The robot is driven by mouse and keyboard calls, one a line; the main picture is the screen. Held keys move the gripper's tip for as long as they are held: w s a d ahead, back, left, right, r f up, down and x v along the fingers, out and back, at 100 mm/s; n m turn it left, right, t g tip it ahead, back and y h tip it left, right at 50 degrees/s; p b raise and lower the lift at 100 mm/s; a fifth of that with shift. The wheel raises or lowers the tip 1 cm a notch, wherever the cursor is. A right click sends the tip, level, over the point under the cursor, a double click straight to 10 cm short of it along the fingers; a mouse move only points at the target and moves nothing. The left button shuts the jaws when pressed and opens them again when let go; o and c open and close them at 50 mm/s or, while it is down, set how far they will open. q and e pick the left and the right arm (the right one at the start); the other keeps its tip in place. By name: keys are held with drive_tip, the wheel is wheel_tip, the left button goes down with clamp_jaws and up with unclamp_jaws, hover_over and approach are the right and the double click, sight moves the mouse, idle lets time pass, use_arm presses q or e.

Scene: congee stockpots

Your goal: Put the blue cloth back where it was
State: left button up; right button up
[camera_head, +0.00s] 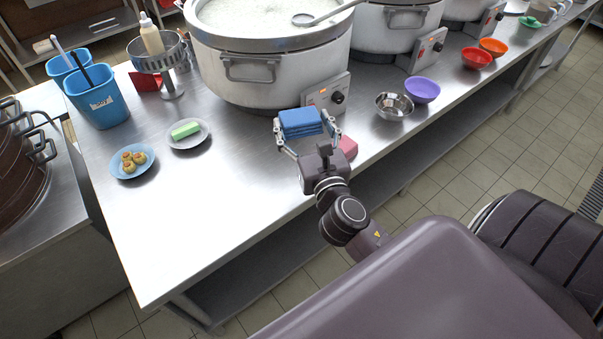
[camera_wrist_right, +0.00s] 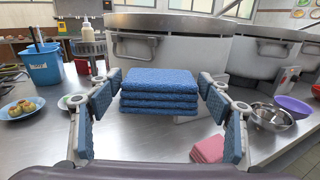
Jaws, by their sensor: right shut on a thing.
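The folded blue cloth (camera_head: 300,122) is between the fingers of my right gripper (camera_head: 308,133), in front of the nearest stockpot. The wrist view shows the cloth (camera_wrist_right: 159,90) as a neat stack of layers, level, with the blue-padded fingers of the right gripper (camera_wrist_right: 160,107) on either side. The gripper is shut on it. The cloth appears to be above the steel counter (camera_head: 235,180). A folded pink cloth (camera_head: 348,147) lies on the counter just right of the gripper, and it also shows in the wrist view (camera_wrist_right: 208,149). My left gripper is not in view.
The large stockpot (camera_head: 265,70) with its control box (camera_head: 328,96) stands close behind the cloth. A metal bowl (camera_head: 394,106) and a purple bowl (camera_head: 422,90) are to the right. A plate with a green block (camera_head: 186,131) and a blue plate of buns (camera_head: 132,174) are left. The counter's front left is clear.

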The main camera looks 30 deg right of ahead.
wheel_tip(320, 180, down, 15)
drive_tip(key=b, duration=0.7)
drive_tip(key=shift+r, duration=0.2)
drive_tip(key=shift+f+b, duration=0.45)
drive_tip(key=shift+f, duration=0.1)
wheel_tip(320, 180, down, 4)
drive_tip(key=shift+f+b, duration=0.1)
drive_tip(key=shift+b, duration=1.15)
drive_tip(key=o, duration=1.2)
